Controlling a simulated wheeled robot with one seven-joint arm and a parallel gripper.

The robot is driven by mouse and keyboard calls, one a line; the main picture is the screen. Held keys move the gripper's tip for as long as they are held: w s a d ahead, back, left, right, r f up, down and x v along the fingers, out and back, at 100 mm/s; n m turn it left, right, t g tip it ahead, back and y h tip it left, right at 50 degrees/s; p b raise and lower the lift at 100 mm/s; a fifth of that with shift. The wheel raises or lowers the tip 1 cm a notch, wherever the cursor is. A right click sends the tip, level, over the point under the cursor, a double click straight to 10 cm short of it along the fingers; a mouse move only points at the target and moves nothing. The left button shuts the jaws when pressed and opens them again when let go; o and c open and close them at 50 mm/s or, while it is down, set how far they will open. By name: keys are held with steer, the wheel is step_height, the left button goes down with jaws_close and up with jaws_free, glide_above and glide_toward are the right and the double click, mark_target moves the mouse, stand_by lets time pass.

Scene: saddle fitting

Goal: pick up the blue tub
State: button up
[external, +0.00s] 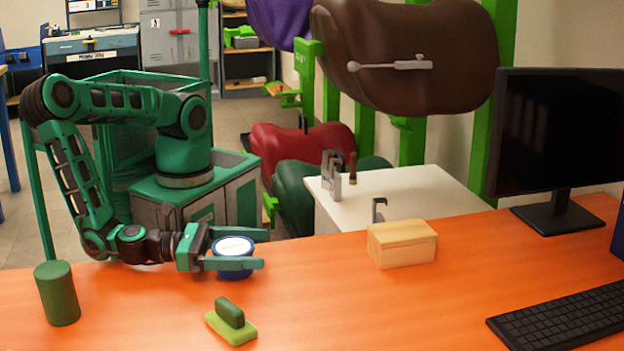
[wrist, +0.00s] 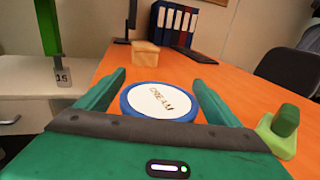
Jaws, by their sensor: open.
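The blue tub (external: 233,257) stands upright on the orange table, with a white lid marked in dark letters. In the wrist view the tub (wrist: 159,102) is between the two fingers, its round lid facing up. My gripper (external: 262,249) is open, low over the table, with one finger on each side of the tub. In the wrist view my gripper (wrist: 160,85) shows its fingers spread, with the tub set back between them near the palm. I cannot tell whether either finger touches it. The tub's lower part is partly hidden by the near finger.
On the orange table (external: 350,310) are a dark green cylinder (external: 57,293) at left, a green block-handled piece (external: 231,321) in front, a wooden box (external: 402,243) to the right, a keyboard (external: 563,320) and a monitor (external: 556,135). The table between tub and wooden box is clear.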

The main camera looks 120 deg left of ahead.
steer(key=c, duration=1.2)
steer(key=shift+r, duration=0.1)
